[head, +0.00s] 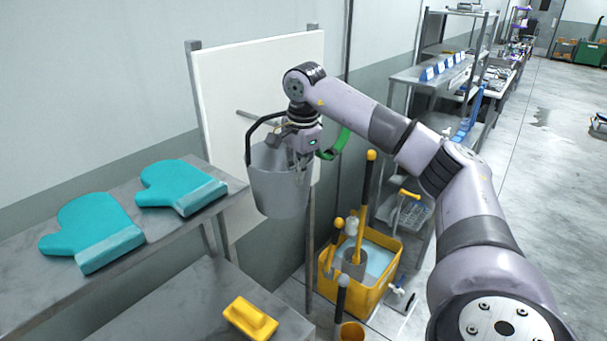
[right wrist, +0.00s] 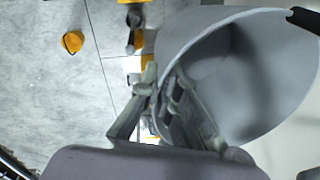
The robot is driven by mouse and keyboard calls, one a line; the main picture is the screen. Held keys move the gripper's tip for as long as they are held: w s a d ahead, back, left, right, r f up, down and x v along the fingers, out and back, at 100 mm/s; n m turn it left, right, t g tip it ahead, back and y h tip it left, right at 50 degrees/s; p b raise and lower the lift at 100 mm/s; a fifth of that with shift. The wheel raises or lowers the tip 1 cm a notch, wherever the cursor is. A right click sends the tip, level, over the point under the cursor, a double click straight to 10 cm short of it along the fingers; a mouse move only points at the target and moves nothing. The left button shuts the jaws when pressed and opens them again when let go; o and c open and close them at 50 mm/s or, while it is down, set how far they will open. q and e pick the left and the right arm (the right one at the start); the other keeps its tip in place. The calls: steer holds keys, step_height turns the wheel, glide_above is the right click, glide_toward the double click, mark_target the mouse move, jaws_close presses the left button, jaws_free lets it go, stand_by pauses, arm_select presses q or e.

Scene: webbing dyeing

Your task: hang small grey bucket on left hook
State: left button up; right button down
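The small grey bucket (head: 279,190) is in the air in front of a white board, roughly upright, with its black handle raised. My right gripper (head: 299,168) is at the bucket's right rim. In the right wrist view its fingers (right wrist: 160,105) straddle the bucket wall, one inside and one outside, and the bucket (right wrist: 235,75) opens toward the camera. A grey peg-like hook (head: 256,118) sticks out from the board, just above and behind the handle. Whether the handle touches it cannot be told. My left gripper is not in view.
The white board (head: 225,85) stands against the wall. Two teal mitts (head: 95,230) (head: 178,187) lie on a grey bench at left. A yellow brush-like block (head: 250,318) lies on a lower surface. A yellow mop bucket (head: 385,285) stands below right; a green curved item (head: 337,147) is behind my wrist.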

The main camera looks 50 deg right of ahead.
steer(key=shift+w+a+f, duration=0.1)
steer(key=shift+w+f, duration=0.1)
steer(key=shift+w, duration=0.5)
steer(key=shift+w+a+f, duration=0.1)
steer(key=shift+w+f, duration=0.1)
steer(key=shift+w, duration=0.5)
steer(key=c, duration=1.7)
jaws_free()
steer(key=shift+f, duration=0.1)
steer(key=r, duration=0.4)
steer(key=s+r, duration=0.1)
steer(key=r, duration=0.7)
steer(key=shift+s, duration=0.3)
